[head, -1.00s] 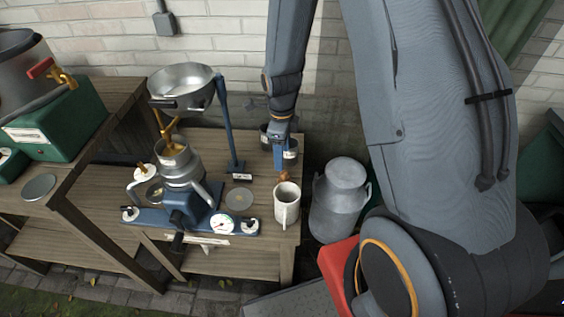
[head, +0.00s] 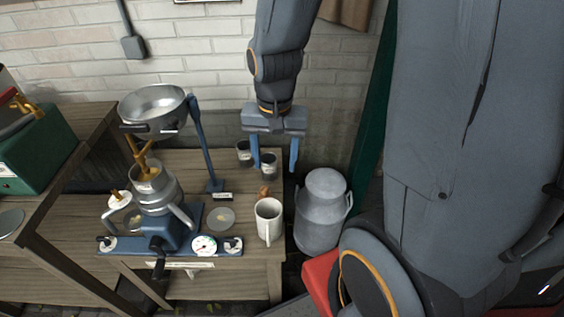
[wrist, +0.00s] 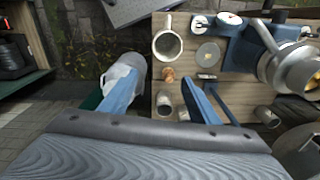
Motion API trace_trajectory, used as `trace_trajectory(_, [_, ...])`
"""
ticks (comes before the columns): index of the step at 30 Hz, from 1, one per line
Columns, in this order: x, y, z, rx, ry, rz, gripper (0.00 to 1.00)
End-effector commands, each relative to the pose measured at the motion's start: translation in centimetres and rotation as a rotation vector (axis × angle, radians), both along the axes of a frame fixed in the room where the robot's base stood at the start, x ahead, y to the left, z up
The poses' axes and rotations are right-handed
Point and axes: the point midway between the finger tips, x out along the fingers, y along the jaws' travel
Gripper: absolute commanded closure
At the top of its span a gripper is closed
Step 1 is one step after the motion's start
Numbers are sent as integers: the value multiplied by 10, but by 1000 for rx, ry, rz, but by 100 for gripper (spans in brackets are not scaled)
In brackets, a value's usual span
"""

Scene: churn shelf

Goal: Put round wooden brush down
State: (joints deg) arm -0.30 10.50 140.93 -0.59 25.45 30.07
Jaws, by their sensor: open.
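The round wooden brush (head: 264,191) is a small brown knob-shaped thing. It rests on the wooden table, just behind the white mug (head: 267,221), near the table's right side. It also shows in the wrist view (wrist: 169,75), close to the mug (wrist: 168,45). My gripper (head: 275,171) is above the table's back right part, with its two blue fingers spread wide and nothing between them. In the wrist view the open gripper (wrist: 161,80) has one finger over the metal milk can and the other over the table. The brush's underside is hidden.
A metal milk can (head: 322,211) stands right of the table. A separator with a bowl (head: 156,110), its blue post (head: 203,145) and a gauge (head: 204,245) fill the left and front.

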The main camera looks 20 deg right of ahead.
Motion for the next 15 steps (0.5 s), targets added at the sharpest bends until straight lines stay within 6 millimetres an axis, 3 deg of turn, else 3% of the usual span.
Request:
trace_trajectory(6, [-31, -1, 19, -21, -10, 381, 44])
trace_trajectory(15, [-42, -1, 23, -27, -10, 520, 44])
